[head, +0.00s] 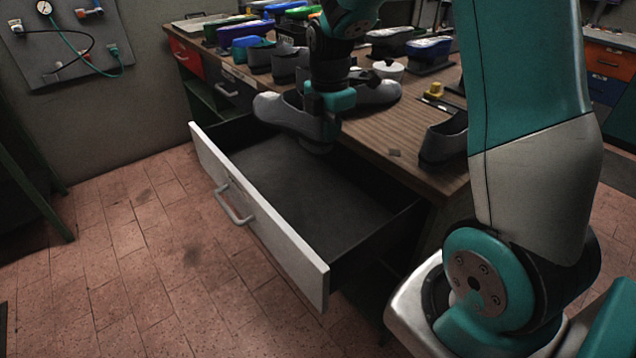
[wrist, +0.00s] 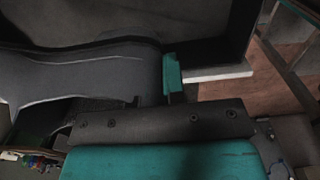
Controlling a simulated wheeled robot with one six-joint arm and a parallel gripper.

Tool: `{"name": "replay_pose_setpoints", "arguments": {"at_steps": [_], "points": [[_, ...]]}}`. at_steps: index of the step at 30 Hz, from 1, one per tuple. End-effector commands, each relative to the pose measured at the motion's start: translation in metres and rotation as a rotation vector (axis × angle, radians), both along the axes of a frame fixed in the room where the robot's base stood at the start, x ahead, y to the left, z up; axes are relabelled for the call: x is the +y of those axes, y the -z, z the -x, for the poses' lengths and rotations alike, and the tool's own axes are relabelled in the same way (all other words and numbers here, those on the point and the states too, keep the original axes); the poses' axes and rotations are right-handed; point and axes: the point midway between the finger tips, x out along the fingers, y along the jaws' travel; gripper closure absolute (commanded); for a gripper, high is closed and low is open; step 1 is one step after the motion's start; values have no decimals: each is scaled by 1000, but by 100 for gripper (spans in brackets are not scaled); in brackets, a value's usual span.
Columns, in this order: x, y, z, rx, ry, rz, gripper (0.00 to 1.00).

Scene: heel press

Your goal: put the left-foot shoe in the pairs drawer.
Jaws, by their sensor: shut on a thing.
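A grey shoe (head: 283,113) hangs over the back part of the open drawer in the head view, with its toe pointing left. My gripper (head: 328,125) is shut on this shoe near its heel end. In the wrist view the grey shoe (wrist: 85,78) spans the left side, and a teal fingertip (wrist: 172,77) shows at its right end. I cannot tell from its shape which foot it fits. The drawer (head: 262,218) has a white front and dark inside, is pulled far out, and its visible floor is empty.
The wooden bench top (head: 413,161) lies behind the drawer. Another grey shoe (head: 377,94) stands on it behind my gripper, and a darker shoe (head: 442,142) stands at the right. Several coloured shoe-shaped items line the back. The floor before the drawer is clear.

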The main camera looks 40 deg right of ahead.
Motion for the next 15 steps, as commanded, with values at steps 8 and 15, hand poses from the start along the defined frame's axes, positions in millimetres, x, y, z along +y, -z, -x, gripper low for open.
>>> {"name": "replay_pose_setpoints", "arguments": {"at_steps": [8,15], "points": [[0,75,0,3,1,-1,100],[0,103,-1,-3,1,0,100]]}}
